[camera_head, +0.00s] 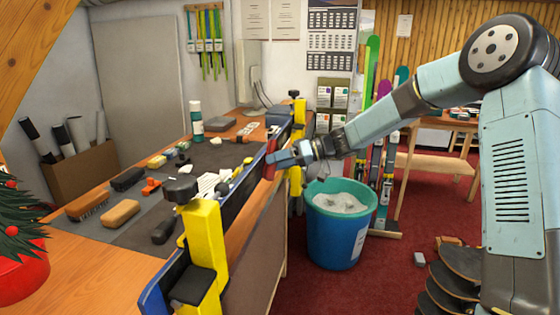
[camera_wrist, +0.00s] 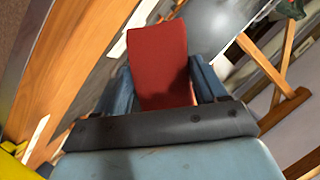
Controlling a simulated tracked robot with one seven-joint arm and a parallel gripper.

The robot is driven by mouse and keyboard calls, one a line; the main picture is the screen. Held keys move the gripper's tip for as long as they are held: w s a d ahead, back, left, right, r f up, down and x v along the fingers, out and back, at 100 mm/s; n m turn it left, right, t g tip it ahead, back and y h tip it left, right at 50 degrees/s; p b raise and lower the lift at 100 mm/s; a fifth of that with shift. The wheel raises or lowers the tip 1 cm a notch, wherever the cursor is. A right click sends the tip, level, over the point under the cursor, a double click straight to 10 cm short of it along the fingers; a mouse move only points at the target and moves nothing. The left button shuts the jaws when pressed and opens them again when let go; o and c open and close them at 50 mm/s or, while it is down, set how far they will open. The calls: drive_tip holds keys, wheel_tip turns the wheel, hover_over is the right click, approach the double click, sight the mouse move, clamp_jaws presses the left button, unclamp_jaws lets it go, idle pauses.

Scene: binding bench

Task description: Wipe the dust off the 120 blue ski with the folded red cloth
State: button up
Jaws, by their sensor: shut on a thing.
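The blue ski (camera_head: 240,195) stands on edge along the bench's front side, held in two yellow vises. My gripper (camera_head: 277,157) is at the ski between the vises, nearer the far one. It is shut on the folded red cloth (camera_head: 269,159). In the wrist view the red cloth (camera_wrist: 160,65) stands out between the two blue fingers. The cloth overlaps the ski in the head view; I cannot tell whether it touches. Dust and the number 120 cannot be made out.
The near yellow vise (camera_head: 200,235) and far yellow vise (camera_head: 297,125) rise along the bench edge. Brushes, blocks and a bottle (camera_head: 197,122) lie or stand on the bench (camera_head: 95,265). A blue-green bucket (camera_head: 335,240) stands on the red floor below my arm. More skis lean behind.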

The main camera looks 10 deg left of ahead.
sight(271, 168)
drive_tip(key=shift+s, duration=1.95)
drive_tip(key=shift+s+a, duration=0.25)
drive_tip(key=shift+s, duration=1.6)
drive_tip(key=shift+s+a, duration=0.2)
drive_tip(key=shift+s, duration=1.65)
drive_tip(key=shift+s+a, duration=0.25)
drive_tip(key=shift+s, duration=1.6)
drive_tip(key=shift+d, duration=0.1)
drive_tip(key=shift+s+d, duration=0.2)
drive_tip(key=shift+d, duration=2.75)
drive_tip(key=shift+s+d, duration=0.1)
drive_tip(key=shift+d, duration=1.4)
